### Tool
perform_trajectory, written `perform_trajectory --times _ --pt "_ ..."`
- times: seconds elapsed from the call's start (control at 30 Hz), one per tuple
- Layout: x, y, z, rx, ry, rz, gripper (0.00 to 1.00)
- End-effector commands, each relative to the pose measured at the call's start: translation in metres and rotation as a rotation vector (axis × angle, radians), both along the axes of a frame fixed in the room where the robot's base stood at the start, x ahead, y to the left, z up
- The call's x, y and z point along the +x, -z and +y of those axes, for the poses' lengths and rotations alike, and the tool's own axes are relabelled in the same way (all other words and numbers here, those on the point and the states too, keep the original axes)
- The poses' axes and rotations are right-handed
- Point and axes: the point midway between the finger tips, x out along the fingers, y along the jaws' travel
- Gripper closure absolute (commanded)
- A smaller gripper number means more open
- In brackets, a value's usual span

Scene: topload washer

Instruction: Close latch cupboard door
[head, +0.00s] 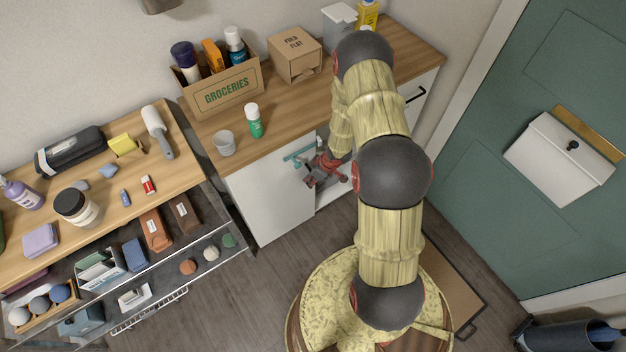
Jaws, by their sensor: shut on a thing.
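The cupboard (291,121) has a wooden top and white fronts. Its white door panel (265,197) is at the left, and a gap with pale interior surface (334,193) shows to its right, so the door looks partly open. A teal latch handle (299,155) is near the panel's upper right edge. My gripper (314,176), red and dark grey, is at this edge, beside the handle. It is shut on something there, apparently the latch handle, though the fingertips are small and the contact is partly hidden. My arm covers the right part of the opening.
A cluttered shelf unit (180,150) is close at left. Floor (272,285) in front is clear.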

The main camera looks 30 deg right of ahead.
Motion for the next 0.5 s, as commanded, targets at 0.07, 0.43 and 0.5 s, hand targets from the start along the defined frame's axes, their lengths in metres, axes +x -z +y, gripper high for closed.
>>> perform_trajectory --times 0.07,0.43,0.5 --pt "0.0047 -0.0022 -0.0013 -0.001 0.001 -0.002 1.00" --pt "0.0093 -0.0009 -0.0025 -0.002 0.001 -0.007 0.91" --pt "0.0096 -0.0011 -0.0026 -0.003 0.001 -0.007 0.87"
